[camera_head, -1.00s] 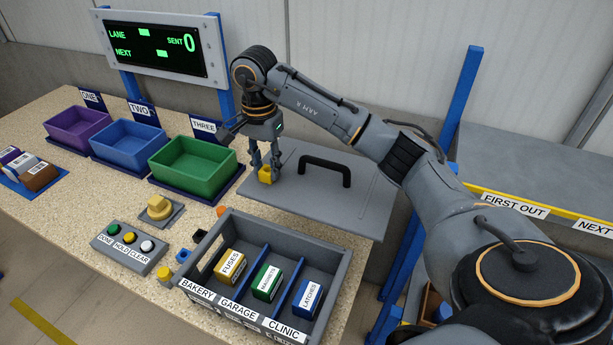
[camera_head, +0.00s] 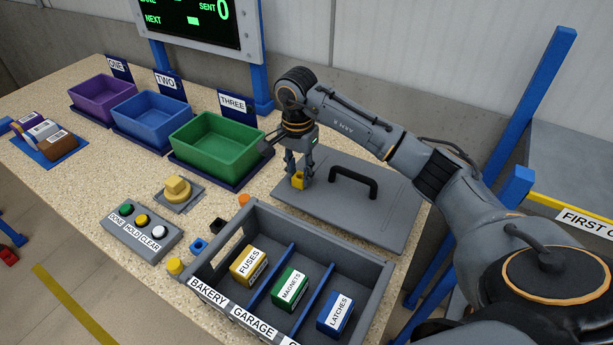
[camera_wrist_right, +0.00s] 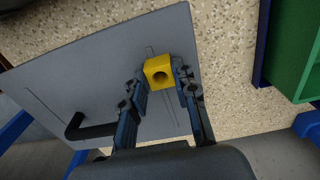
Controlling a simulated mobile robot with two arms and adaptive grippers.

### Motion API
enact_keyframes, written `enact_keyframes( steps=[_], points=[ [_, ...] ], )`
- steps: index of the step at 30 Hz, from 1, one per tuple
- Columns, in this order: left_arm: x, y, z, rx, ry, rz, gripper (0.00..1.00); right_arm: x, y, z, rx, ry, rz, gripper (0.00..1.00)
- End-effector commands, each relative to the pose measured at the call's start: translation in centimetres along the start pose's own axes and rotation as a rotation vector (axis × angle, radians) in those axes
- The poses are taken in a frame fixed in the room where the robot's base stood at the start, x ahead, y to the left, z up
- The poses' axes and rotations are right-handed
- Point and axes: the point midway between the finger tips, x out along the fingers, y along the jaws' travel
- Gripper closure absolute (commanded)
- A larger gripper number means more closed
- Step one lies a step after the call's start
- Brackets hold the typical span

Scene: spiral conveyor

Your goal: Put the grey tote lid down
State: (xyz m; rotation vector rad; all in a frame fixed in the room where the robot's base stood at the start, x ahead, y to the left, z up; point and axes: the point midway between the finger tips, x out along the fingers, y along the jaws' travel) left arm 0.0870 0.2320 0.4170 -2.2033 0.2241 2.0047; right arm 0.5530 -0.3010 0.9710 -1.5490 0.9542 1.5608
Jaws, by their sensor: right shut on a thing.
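The grey tote lid (camera_head: 385,225), a flat plate with a black handle (camera_head: 354,184), lies about level at the right end of the table, behind the grey tote (camera_head: 330,238). Whether it fully touches the table is hard to tell. My right gripper (camera_head: 299,179) is shut on a yellow block (camera_wrist_right: 158,71) at the lid's edge, with one finger on each side. Whether the block is fixed to the lid is not clear. The lid also fills much of the right wrist view (camera_wrist_right: 75,75). The tote's top is open. My left gripper is out of view.
The tote holds FUSES (camera_head: 249,265), MAGNETS (camera_head: 290,289) and LATCHES (camera_head: 335,314) boxes. A green bin (camera_head: 215,148) stands left of the lid. A button panel (camera_head: 140,232) and small loose pieces lie left of the tote. A blue post (camera_head: 530,100) rises at the right.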

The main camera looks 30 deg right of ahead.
Motion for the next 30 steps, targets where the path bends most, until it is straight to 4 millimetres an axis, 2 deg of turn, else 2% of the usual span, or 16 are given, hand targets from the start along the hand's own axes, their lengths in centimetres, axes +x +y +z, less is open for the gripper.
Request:
enact_keyframes(
  steps=[5,11,20,21,23,24,30],
  points=[
    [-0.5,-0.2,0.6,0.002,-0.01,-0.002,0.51,1.3,0.0,0.0,0.0,-0.001,0.0,1.0],
    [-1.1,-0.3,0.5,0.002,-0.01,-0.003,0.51,3.9,0.0,0.0,0.0,-0.001,0.001,1.0],
    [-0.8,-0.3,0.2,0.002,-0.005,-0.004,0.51,4.4,-0.1,-0.1,0.0,0.002,-0.002,1.0],
    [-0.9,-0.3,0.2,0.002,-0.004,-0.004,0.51,4.3,-0.1,0.0,0.0,0.001,-0.002,0.66],
    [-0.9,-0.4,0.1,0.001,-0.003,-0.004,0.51,4.3,-0.1,0.0,0.0,0.001,-0.002,0.53],
    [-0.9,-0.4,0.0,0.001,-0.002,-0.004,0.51,4.3,-0.1,0.0,0.0,0.001,-0.001,0.49],
    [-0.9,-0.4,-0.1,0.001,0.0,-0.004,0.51,4.3,-0.1,0.0,0.0,0.001,-0.001,0.49]
  ],
)
